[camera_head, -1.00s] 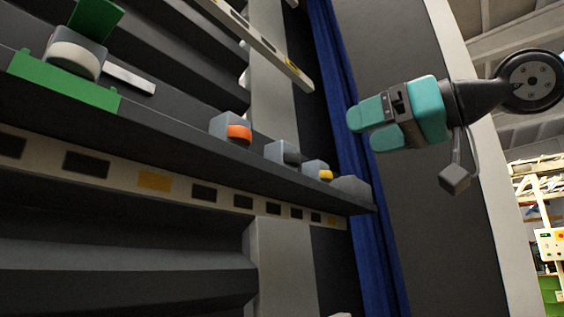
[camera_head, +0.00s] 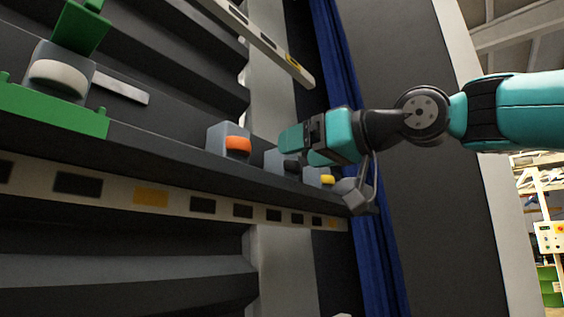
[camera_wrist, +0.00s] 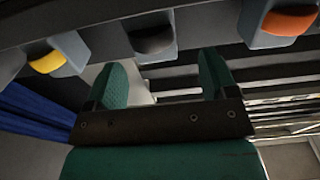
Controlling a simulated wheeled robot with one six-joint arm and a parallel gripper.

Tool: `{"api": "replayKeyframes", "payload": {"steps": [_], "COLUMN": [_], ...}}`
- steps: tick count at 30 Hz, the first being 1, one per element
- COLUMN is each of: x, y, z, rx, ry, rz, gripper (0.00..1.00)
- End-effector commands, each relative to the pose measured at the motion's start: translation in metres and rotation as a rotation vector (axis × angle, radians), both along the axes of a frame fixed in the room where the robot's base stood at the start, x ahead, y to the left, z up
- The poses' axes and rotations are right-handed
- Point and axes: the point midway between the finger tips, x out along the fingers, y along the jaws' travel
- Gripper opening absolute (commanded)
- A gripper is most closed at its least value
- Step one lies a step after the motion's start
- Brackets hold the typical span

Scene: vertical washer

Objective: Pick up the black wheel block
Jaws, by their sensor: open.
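The black wheel block is a grey block with a black wheel (camera_head: 292,165) on its front. It sits on the dark shelf between the orange wheel block (camera_head: 238,144) and the yellow wheel block (camera_head: 327,179). My gripper (camera_head: 291,148) is open and empty beside the black wheel block and partly covers it in the head view. In the wrist view the black wheel block (camera_wrist: 151,38) is at the top middle, beyond my two green fingertips (camera_wrist: 163,80). The fingers do not appear to be around it, and I cannot tell the exact gap.
The shelf (camera_head: 180,150) runs along a wall with a row of label plates (camera_head: 190,203) below its edge. A green fixture (camera_head: 50,110) with a white wheel block (camera_head: 60,76) stands at the left. A blue curtain (camera_head: 345,80) hangs behind the arm.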

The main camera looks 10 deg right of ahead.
Motion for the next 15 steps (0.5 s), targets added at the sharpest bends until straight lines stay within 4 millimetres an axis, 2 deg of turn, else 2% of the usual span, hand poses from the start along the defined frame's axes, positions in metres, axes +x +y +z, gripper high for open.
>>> {"api": "replayKeyframes", "payload": {"steps": [7, 12, 15], "x": [0.022, 0.038, 0.041], "y": [0.017, 0.032, 0.035], "z": [0.007, 0.004, 0.002], "rx": [0.000, 0.001, -0.001], "ry": [0.003, 0.001, -0.001], "rz": [0.003, 0.002, 0.001], "gripper": [0.79, 0.79, 0.79]}}
